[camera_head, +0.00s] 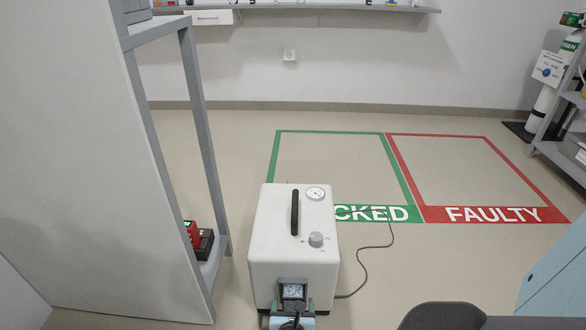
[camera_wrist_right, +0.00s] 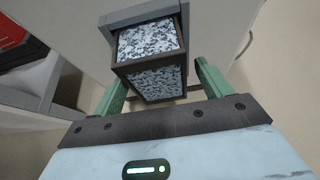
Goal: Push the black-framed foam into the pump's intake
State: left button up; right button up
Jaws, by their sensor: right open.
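The pump (camera_head: 295,240) is a white box with a black top handle, a gauge and a knob, standing on the floor. The black-framed foam (camera_wrist_right: 152,62), speckled grey and white, sits at the pump's grey intake surround (camera_wrist_right: 140,14) and sticks out of it towards me. It also shows small in the head view (camera_head: 293,291). My right gripper (camera_wrist_right: 160,72) has its green fingers apart, one on each side of the foam, with gaps visible beside it. The right gripper is also at the pump's near face in the head view (camera_head: 294,304). My left gripper is not in view.
A grey shelf frame (camera_head: 200,130) with a red and black item (camera_head: 198,240) stands left of the pump. A cable (camera_head: 375,260) runs on the floor to its right. Green (camera_head: 330,131) and red (camera_head: 440,136) floor outlines lie behind, with empty floor inside.

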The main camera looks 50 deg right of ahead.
jog(key=p+v, duration=0.3)
jog(key=v, duration=0.5)
dwell(0.4)
